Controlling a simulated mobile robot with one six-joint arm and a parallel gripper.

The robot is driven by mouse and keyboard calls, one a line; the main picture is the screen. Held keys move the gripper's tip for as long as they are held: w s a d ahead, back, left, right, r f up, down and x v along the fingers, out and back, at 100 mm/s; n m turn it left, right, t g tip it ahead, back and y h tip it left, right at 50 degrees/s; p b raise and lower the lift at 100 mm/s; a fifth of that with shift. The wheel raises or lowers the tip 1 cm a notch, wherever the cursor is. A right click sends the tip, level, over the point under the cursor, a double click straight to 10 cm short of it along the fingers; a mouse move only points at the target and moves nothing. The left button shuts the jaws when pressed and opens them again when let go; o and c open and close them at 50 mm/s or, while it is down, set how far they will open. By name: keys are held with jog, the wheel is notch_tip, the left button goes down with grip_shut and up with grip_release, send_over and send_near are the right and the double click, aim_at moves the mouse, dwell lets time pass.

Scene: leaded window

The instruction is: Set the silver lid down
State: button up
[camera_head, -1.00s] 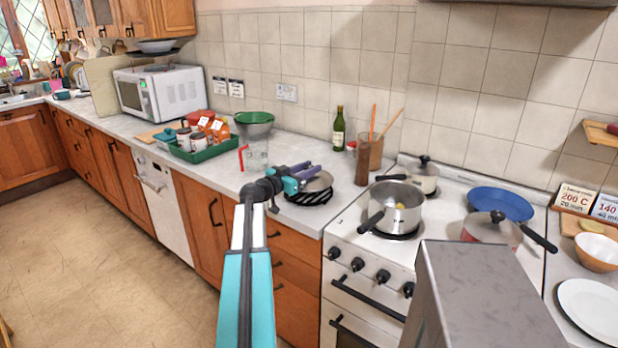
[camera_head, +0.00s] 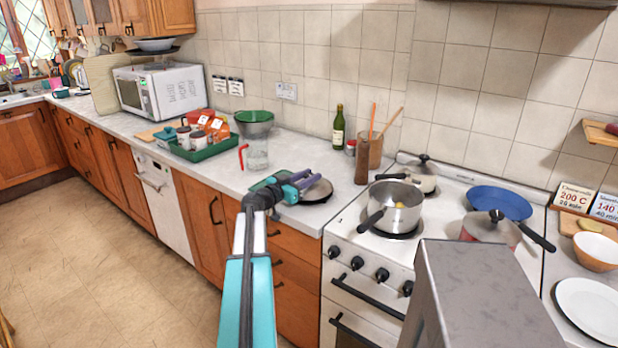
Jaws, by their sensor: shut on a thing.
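My gripper (camera_head: 304,181) is at the end of my arm, over the counter just left of the stove. It is shut on the silver lid (camera_head: 318,191), gripping it from the left side. The lid is roughly level and very low over the counter. I cannot tell whether it touches the surface below. The gripper fingers hide part of the lid, including its grip point.
The stove holds a steel saucepan (camera_head: 394,208), a lidded pot (camera_head: 420,175), another lidded pot (camera_head: 490,228) and a blue pan (camera_head: 500,202).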

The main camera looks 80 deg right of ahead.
jog(key=o, duration=1.2)
jog(key=shift+c, duration=0.2)
jog(key=shift+r+p, duration=0.2)
jog(key=shift+p, duration=0.2)
jog(key=b+v, duration=0.3)
jog(key=v, duration=0.7)
jog(key=shift+w+a+f, duration=0.15)
jog(key=shift+w+a, duration=0.05)
jog(key=shift+a, duration=0.15)
jog(key=shift+w+a, duration=0.4)
jog(key=shift+a, duration=0.1)
